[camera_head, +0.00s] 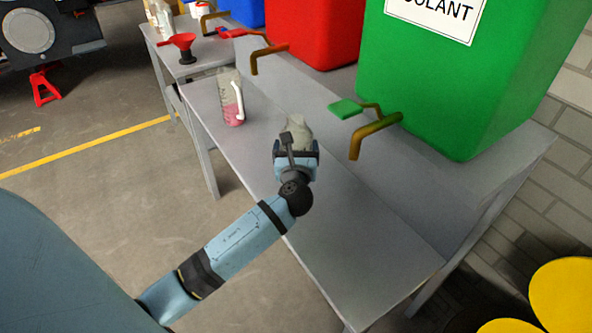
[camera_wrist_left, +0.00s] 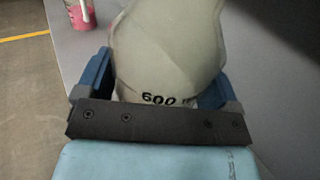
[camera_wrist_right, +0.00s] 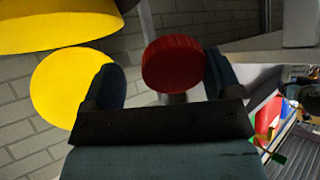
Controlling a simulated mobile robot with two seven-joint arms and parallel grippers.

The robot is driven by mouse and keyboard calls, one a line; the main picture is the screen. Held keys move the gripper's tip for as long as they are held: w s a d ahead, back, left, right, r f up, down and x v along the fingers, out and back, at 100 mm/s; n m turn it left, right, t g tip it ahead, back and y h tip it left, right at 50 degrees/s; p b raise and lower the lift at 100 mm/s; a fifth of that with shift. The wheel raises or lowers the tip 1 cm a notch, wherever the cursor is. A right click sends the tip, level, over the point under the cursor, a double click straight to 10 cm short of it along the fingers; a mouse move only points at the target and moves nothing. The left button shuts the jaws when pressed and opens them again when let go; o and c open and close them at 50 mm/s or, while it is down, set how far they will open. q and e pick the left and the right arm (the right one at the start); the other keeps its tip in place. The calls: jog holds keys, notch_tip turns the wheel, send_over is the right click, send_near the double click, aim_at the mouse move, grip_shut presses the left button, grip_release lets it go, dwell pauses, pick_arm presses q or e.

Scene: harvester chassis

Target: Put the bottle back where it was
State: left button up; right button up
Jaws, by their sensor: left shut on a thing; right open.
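My left gripper (camera_head: 297,152) is shut on a pale, whitish bottle (camera_head: 298,128) over the grey metal bench (camera_head: 385,262). In the left wrist view the bottle (camera_wrist_left: 170,45) fills the space between the fingers, and black "600" print shows low on its side. Its lower part is hidden by the gripper in the head view, so I cannot tell whether it touches the bench. My right gripper (camera_wrist_right: 165,88) is open and empty in the right wrist view. It is out of the head view.
A clear jug with pink liquid (camera_head: 231,102) stands on the bench left of the bottle. Brass taps (camera_head: 373,130) jut out below the green coolant tank (camera_head: 450,80). A red funnel (camera_head: 183,48) stands farther back. The near bench end is clear. A red round object (camera_wrist_right: 172,63) shows beyond my right fingers.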

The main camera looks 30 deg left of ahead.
pick_arm(q)
jog(key=shift+f+b, duration=0.5)
jog(key=shift+f, duration=2.65)
pick_arm(e)
jog(key=shift+a+f, duration=0.1)
jog(key=shift+f, duration=0.35)
pick_arm(q)
jog(key=shift+f, duration=0.2)
jog(key=o, duration=0.9)
pick_arm(e)
jog(key=shift+w, duration=0.1)
pick_arm(q)
jog(key=shift+r, duration=0.25)
pick_arm(e)
jog(key=shift+r, duration=0.1)
pick_arm(q)
jog(key=v, duration=1.2)
